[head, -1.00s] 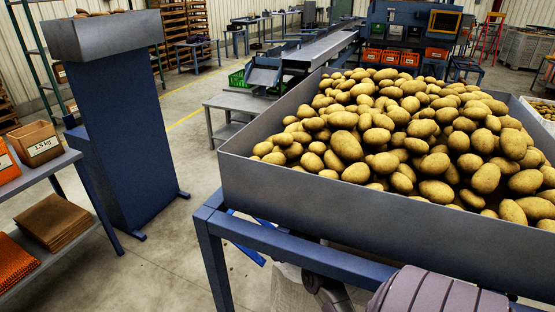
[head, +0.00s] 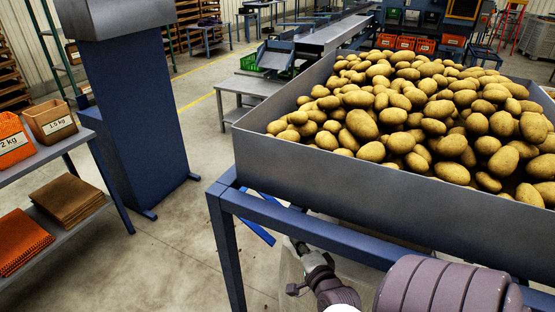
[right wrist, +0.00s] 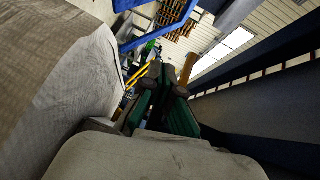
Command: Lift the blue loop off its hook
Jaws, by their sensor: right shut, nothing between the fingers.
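I cannot make out a blue loop or its hook for certain. Bright blue strips (head: 258,229) show below the grey hopper, behind its blue frame; I cannot tell whether they are a loop or part of the stand. My right arm reaches under the hopper's front edge in the head view, and its gripper end (head: 298,246) is small and partly hidden there. In the right wrist view my right gripper (right wrist: 165,80) is shut and empty, its dark green and black fingers together. A bright blue bar (right wrist: 128,55) runs beyond it. My left gripper is not in view.
The grey hopper (head: 350,180) full of potatoes (head: 420,115) stands on a blue frame (head: 330,231) close to my right arm. A pale, wrinkled sack-like surface (right wrist: 60,80) is close beside the right gripper. A shelf (head: 60,152) with labelled boxes stands left.

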